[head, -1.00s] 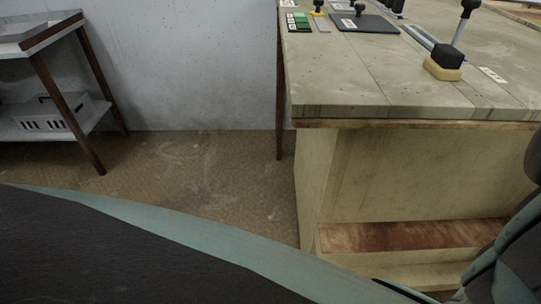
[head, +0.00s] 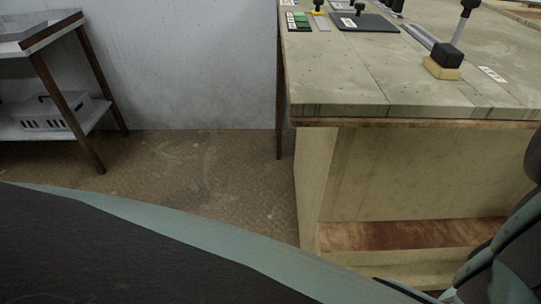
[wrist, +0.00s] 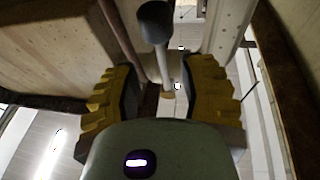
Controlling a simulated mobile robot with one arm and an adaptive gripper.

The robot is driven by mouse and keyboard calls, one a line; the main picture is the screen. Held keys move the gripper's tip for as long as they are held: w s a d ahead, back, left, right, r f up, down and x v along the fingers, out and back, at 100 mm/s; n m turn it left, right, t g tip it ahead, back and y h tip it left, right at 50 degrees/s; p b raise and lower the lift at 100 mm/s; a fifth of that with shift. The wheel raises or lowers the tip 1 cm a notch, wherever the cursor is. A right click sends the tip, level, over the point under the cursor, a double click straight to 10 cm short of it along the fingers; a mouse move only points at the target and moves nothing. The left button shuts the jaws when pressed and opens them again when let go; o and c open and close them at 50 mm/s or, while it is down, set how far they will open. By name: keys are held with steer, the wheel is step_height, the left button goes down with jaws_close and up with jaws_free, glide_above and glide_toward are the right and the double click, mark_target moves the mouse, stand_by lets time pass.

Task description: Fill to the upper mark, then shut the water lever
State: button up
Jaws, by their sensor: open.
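A lever with a black knob (head: 470,5) and a grey shaft stands tilted on the bench in the head view. Its black block sits on a yellow base (head: 442,73). I cannot tell whether it is the water lever. In the wrist view my gripper (wrist: 165,92) is open, its yellow ridged fingers wide apart. A dark knob (wrist: 154,20) on a pale shaft shows beyond the fingers, with the shaft's lower end in line with the gap. Nothing is visibly gripped. I see no water level or upper mark.
The grey bench top (head: 345,90) carries a dark plate (head: 372,25), green blocks (head: 299,20) and a white label (head: 492,74). A side table (head: 50,35) with a lower shelf stands at left. Bare floor (head: 200,170) lies between them. A wooden panel (wrist: 45,45) is close at left in the wrist view.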

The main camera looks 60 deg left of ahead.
steer(key=v, duration=0.7)
steer(key=shift+a, duration=0.15)
